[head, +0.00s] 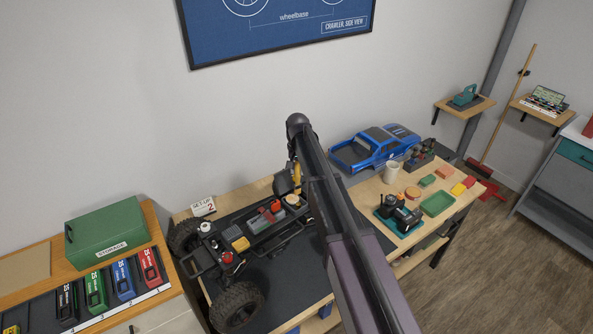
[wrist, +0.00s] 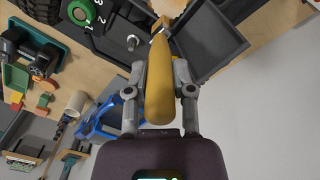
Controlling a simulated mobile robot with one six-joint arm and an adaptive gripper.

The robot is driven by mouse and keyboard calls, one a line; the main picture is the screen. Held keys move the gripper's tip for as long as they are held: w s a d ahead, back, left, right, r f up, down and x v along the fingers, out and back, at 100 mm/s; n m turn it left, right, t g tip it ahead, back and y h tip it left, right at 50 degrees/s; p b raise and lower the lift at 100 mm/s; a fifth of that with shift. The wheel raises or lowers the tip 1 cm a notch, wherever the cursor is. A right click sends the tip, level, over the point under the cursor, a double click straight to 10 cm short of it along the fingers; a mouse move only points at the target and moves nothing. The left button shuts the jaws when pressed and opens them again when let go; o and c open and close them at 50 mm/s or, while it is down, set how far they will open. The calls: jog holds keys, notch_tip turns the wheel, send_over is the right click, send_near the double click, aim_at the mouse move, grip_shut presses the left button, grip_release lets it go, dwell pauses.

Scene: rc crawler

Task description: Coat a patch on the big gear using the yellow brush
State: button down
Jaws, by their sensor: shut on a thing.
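The yellow brush (wrist: 160,85) is held by its handle between the two fingers of my gripper (wrist: 160,70), in the wrist view. Its narrow end points toward the top edge of that view. In the head view, my gripper (head: 295,172) is partly hidden behind my arm, above the crawler chassis (head: 245,235), with a bit of yellow handle showing. I cannot make out the big gear for sure. A round tan piece (head: 292,200) lies on the chassis below my gripper, but its teeth are too small to tell.
A blue truck body (head: 375,148) stands at the back right of the bench. A white cup (head: 391,173), a green tray (head: 437,204) and a black part on a teal stand (head: 398,215) are near it. A green storage box (head: 108,232) is at left.

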jog(key=shift+s+a, duration=0.1)
jog(key=shift+s, duration=0.05)
jog(key=shift+s+a, duration=0.85)
jog(key=shift+a, duration=0.25)
jog(key=shift+s+a, duration=0.1)
jog(key=shift+s+a, duration=0.9)
jog(key=shift+a, duration=0.2)
jog(key=shift+r, duration=0.15)
notch_tip(320, 180, up, 6)
jog(key=p, duration=0.6)
